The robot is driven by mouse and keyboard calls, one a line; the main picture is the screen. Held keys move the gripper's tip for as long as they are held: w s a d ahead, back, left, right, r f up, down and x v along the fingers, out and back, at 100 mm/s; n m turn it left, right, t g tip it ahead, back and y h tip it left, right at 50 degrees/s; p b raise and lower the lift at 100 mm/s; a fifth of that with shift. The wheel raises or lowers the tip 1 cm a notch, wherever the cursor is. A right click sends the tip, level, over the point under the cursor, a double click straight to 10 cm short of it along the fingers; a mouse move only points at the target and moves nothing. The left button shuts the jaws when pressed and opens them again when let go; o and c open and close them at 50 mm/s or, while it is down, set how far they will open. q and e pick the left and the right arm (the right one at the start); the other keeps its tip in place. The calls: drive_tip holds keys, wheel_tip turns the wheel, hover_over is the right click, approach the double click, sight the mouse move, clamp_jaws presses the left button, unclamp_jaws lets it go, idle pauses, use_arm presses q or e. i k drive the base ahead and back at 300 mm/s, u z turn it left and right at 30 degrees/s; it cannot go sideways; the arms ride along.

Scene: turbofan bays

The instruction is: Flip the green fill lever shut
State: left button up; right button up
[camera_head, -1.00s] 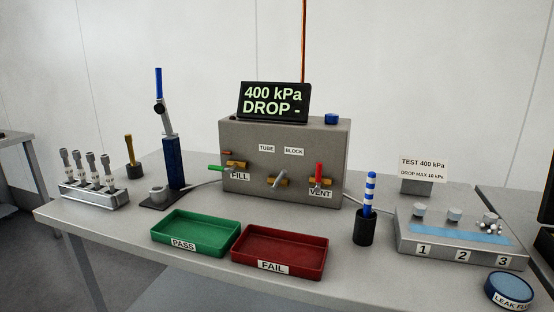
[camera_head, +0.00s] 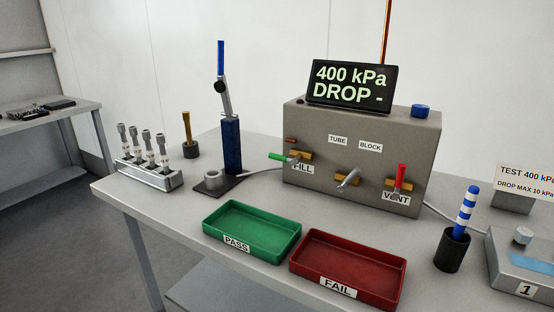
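The green fill lever (camera_head: 279,157) sticks out to the left from a brass valve (camera_head: 301,156) on the front of the grey test box (camera_head: 417,147). It lies about level, above the FILL label (camera_head: 303,169). The red vent lever (camera_head: 401,177) on the right of the same face stands upright above the VENT label. The display (camera_head: 350,85) on top of the box reads 400 kPa, DROP -. Neither of my grippers is in view.
The green PASS tray (camera_head: 208,216) and red FAIL tray (camera_head: 296,262) lie in front of the box. A blue hand pump (camera_head: 231,145) stands left of the fill lever. A rack of fittings (camera_head: 150,178) is at the left. A cup with a striped rod (camera_head: 452,251) stands right.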

sight(274, 156)
drive_tip(key=u, duration=0.3)
drive_tip(key=k, duration=0.4)
drive_tip(key=u, duration=1.05)
drive_tip(key=k, duration=0.95)
drive_tip(key=u, duration=0.95)
drive_tip(key=i, duration=0.95)
drive_tip(key=z, duration=0.6)
drive_tip(key=i, duration=1.1)
drive_tip(key=z, duration=1.4)
drive_tip(key=i, duration=0.3)
drive_tip(key=z, duration=0.25)
